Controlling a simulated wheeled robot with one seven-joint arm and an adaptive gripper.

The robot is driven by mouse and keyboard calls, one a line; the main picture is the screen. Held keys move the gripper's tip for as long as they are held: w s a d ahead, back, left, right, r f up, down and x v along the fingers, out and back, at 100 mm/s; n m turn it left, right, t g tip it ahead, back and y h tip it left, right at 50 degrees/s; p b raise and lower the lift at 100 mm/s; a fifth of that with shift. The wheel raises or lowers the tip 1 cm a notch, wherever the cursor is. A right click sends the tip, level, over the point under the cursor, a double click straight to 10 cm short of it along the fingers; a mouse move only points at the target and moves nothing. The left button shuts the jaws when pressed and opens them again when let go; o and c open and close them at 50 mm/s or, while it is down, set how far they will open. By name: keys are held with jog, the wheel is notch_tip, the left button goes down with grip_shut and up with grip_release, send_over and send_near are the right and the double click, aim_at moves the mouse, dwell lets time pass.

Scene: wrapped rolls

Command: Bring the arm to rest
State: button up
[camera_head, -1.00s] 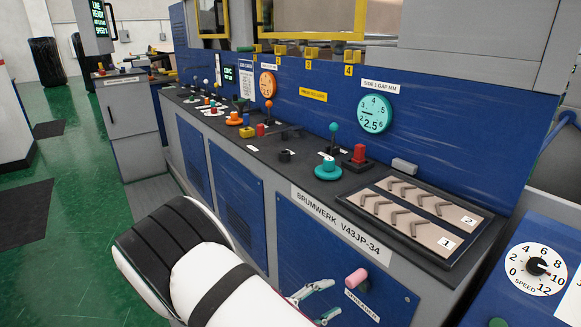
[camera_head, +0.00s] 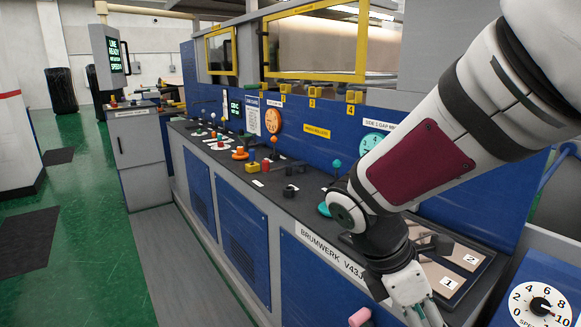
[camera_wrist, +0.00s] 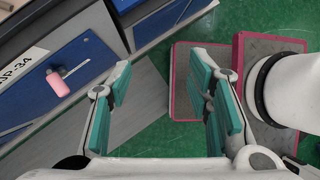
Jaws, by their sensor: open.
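My gripper (camera_wrist: 162,105) is open and empty in the wrist view, its teal-padded fingers apart with grey and green floor showing between them. In the head view my gripper (camera_head: 428,312) hangs at the bottom edge, in front of the blue machine's console, its fingertips cut off by the frame. My white arm crosses the right side of that view and hides part of the console. A pink knob (camera_head: 360,317) on the machine's front is left of my gripper; it also shows at the left of the wrist view (camera_wrist: 58,83), apart from the fingers.
The dark console top (camera_head: 270,178) carries several knobs and levers. A tray with numbered panels (camera_head: 462,262) is partly behind my arm. A speed dial (camera_head: 541,303) is at lower right. Red-edged grey mats (camera_wrist: 187,75) lie on the floor.

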jog(key=s+a+r+m+t+y+p, duration=0.1)
jog(key=s+r+m+t+y, duration=0.4)
jog(key=s+r+m, duration=0.5)
jog(key=shift+s+r+m+y+p, duration=0.2)
jog(key=shift+s+m+y+p, duration=0.4)
jog(key=shift+m, duration=3.7)
jog(key=shift+s, duration=0.15)
